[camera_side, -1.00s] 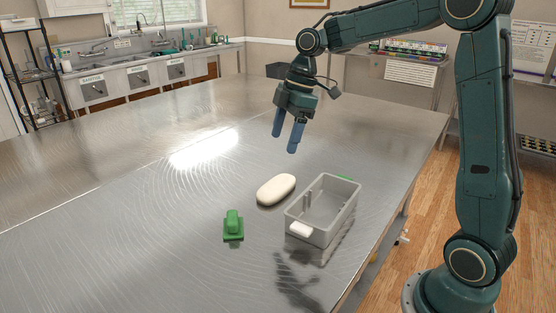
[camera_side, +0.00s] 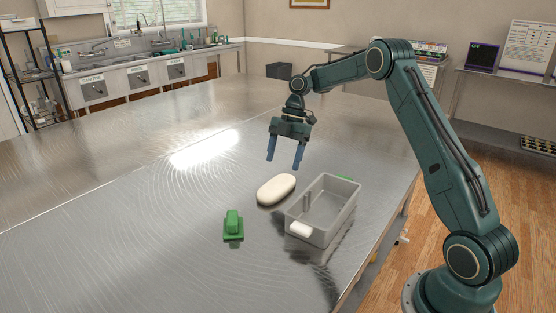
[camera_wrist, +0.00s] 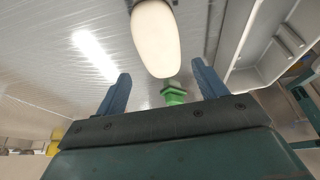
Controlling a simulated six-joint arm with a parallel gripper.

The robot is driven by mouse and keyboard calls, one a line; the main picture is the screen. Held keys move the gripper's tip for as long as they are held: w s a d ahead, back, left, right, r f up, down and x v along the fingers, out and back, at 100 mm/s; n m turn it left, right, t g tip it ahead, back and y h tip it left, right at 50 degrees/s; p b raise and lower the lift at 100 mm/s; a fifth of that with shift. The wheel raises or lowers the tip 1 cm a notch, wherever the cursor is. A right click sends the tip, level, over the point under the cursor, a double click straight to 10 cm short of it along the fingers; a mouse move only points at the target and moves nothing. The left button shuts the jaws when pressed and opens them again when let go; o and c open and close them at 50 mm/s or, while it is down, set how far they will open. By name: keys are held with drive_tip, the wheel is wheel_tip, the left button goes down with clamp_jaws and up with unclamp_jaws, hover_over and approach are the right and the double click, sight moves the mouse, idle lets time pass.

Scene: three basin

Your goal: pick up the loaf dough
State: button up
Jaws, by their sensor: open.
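The loaf dough (camera_side: 276,189) is a pale, smooth oval lying on the steel table, just left of a grey bin. My gripper (camera_side: 284,162) is above the table, a little above and behind the dough, with its blue fingers pointing down and apart. Nothing is between the fingers. In the wrist view the dough (camera_wrist: 156,38) shows at the top centre, beyond the gap between my open fingers (camera_wrist: 160,88). No contact with the dough shows.
The grey open bin (camera_side: 345,211) with a white label stands close to the dough's right. A green object (camera_side: 233,225) sits on the table at the front left; it also shows in the wrist view (camera_wrist: 174,94). The steel table (camera_side: 120,215) is clear to the left.

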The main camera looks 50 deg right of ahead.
sight(277, 183)
drive_tip(key=shift+x, duration=1.3)
drive_tip(key=shift+a+f, duration=0.1)
drive_tip(key=shift+x, duration=2.4)
drive_tip(key=c, duration=1.2)
